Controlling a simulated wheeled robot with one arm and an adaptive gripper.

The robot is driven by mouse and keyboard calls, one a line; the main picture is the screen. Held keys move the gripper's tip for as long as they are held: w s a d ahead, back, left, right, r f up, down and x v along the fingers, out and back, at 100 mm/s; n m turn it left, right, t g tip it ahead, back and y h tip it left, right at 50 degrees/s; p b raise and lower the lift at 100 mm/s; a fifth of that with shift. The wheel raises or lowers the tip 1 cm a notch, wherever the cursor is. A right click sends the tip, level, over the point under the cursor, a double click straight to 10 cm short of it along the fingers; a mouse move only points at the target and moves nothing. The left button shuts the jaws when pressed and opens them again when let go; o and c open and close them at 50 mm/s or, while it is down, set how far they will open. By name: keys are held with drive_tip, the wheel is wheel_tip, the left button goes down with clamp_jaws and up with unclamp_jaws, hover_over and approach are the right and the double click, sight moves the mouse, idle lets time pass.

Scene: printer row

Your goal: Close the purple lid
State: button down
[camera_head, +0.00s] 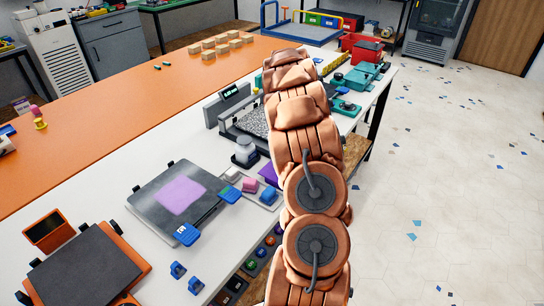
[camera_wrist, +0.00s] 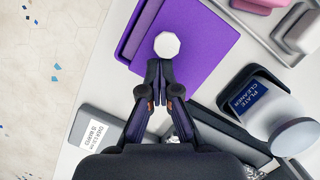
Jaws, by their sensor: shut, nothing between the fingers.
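The purple lid (camera_wrist: 205,50) is a flat purple panel at the top middle of the wrist view, with a darker purple strip along its left side. A white octagonal knob (camera_wrist: 167,45) shows over it near its lower left. I cannot tell how far the lid is raised. My gripper (camera_wrist: 158,68) is shut and empty, its fingertips just below the knob in the picture; whether they touch it or the lid is unclear. In the head view a small purple patch of the lid (camera_head: 268,173) shows left of my arm, which hides the rest and my gripper.
A plate cleaner bottle (camera_wrist: 262,105) stands right of my fingers, and a labelled grey box (camera_wrist: 92,128) lies lower left. A grey plate (camera_head: 150,205) lies further left. Open floor (camera_head: 450,200) is at right.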

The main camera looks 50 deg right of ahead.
drive_tip(key=shift+s+b, duration=0.3)
drive_tip(key=shift+s, duration=1.05)
drive_tip(key=shift+r, duration=0.1)
drive_tip(key=v, duration=1.1)
drive_tip(key=shift+d+r, duration=0.15)
drive_tip(key=shift+r, duration=0.2)
drive_tip(key=shift+w, duration=0.15)
drive_tip(key=s+a+r+n+h, duration=0.1)
drive_tip(key=a+r+n, duration=0.15)
drive_tip(key=a, duration=1.15)
drive_tip(key=s+a+r+n, duration=0.15)
drive_tip(key=a+r, duration=0.25)
drive_tip(key=a, duration=1)
drive_tip(key=s+a+f+n, duration=0.2)
drive_tip(key=s+a+n, duration=0.1)
drive_tip(key=s+a, duration=0.5)
drive_tip(key=s+a+f+n+h+p, duration=0.1)
drive_tip(key=s+a+f+n, duration=0.2)
drive_tip(key=s+a, duration=0.5)
drive_tip(key=shift+s+a+f, duration=0.2)
drive_tip(key=shift+s+f, duration=0.05)
drive_tip(key=shift+s, duration=0.75)
